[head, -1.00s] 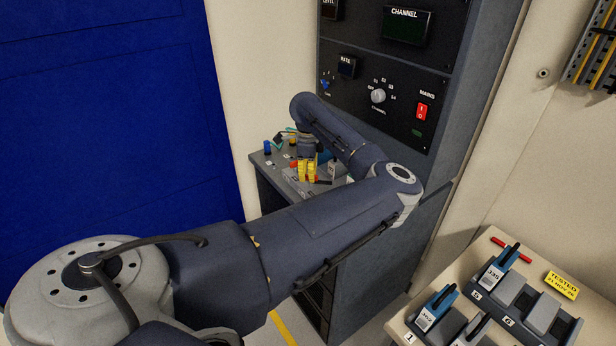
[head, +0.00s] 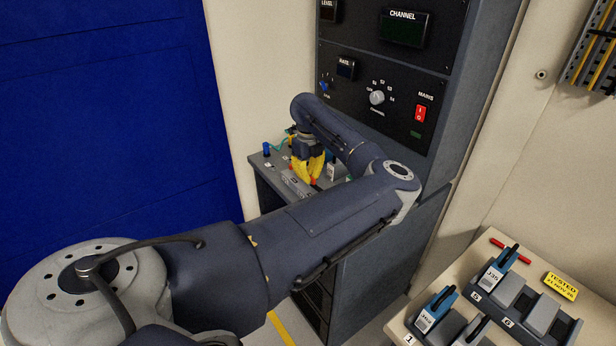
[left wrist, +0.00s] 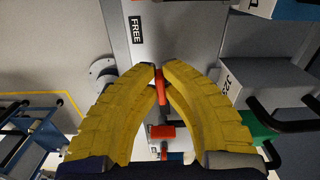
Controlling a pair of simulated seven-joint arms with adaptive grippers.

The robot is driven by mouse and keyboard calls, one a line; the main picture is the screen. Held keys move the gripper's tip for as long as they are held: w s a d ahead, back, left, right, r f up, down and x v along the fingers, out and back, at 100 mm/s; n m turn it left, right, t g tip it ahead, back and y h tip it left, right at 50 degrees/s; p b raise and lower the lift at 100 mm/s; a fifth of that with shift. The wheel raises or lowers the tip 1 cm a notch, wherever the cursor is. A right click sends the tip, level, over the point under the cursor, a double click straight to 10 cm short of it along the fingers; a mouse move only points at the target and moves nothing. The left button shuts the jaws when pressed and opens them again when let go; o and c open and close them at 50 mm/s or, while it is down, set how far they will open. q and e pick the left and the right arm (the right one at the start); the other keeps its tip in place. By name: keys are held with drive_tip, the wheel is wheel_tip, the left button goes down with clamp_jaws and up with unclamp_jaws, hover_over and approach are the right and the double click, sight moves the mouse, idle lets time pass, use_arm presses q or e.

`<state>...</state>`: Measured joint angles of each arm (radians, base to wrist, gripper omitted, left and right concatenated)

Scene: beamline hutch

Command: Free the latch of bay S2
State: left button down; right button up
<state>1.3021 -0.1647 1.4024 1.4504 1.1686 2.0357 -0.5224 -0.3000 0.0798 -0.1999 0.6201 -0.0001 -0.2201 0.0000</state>
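My left gripper (head: 308,172) reaches down over the bench at the foot of the rack. In the left wrist view its yellow fingers (left wrist: 158,70) bow outward, and their tips come together on the end of a red latch lever (left wrist: 159,78). A dark stem and a wider red piece (left wrist: 162,132) lie between the fingers. A plate (left wrist: 140,55) beside the lever bears the label FREE (left wrist: 137,30). A bay label S2 is not readable here. In the head view the fingers hide most of the latch. My right gripper is not in view.
The rack (head: 385,90) rises behind the arm. A table (head: 420,320) with labelled, handled blocks is at lower right.

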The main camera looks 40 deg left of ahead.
use_arm(q)
drive_tip(key=shift+m, duration=0.3)
idle(0.4)
drive_tip(key=c, duration=1.5)
unclamp_jaws()
wheel_tip(320, 180, up, 12)
